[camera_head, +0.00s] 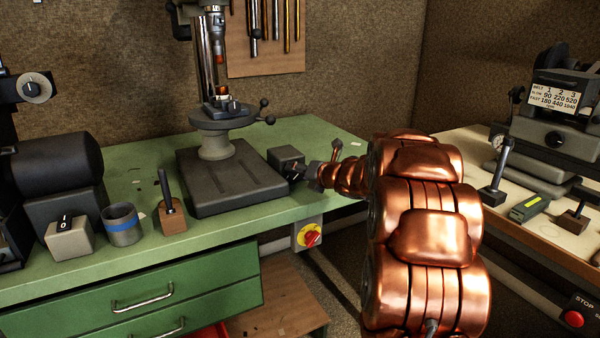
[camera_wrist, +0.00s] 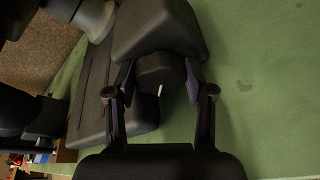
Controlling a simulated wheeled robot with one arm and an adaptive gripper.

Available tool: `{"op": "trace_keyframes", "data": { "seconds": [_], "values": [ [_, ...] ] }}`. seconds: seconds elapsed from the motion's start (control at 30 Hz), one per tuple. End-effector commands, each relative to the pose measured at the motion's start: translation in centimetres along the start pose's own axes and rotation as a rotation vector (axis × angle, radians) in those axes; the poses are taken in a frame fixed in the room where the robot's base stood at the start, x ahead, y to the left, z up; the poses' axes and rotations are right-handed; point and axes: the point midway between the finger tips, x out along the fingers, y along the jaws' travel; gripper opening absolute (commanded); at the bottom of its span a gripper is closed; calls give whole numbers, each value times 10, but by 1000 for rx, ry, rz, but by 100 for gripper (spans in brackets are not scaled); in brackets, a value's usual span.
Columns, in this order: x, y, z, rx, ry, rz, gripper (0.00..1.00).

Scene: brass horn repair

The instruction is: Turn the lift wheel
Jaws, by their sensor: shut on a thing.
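The lift wheel (camera_wrist: 160,72) is a dark round knob with a white mark, on the face of a dark grey box (camera_head: 286,157). The box stands on the green bench beside the drill press base (camera_head: 232,178). My gripper (camera_head: 301,172) reaches it from the right. In the wrist view my gripper (camera_wrist: 160,78) has one finger on each side of the wheel and is shut on it. In the head view the wheel is mostly hidden by the fingers. The drill press's small round table (camera_head: 224,122) stands on a short column above the base.
A wooden block with a dark handle (camera_head: 172,213), a blue-banded cup (camera_head: 122,225) and a switch box (camera_head: 68,238) stand along the bench's left front. A red-and-yellow switch (camera_head: 311,236) is on the bench's front. A second bench (camera_head: 480,207) with a machine is at right.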

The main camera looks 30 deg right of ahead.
Motion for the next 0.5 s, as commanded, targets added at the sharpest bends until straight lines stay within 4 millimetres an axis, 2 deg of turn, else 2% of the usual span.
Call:
{"op": "trace_keyframes", "data": {
  "seconds": [0.07,0.33,0.5],
  "values": [
    [0,0,0,1,0,-1,18],
    [0,-1,1,28,2,7,18],
    [-1,-2,2,102,6,30,18]
  ]
}}
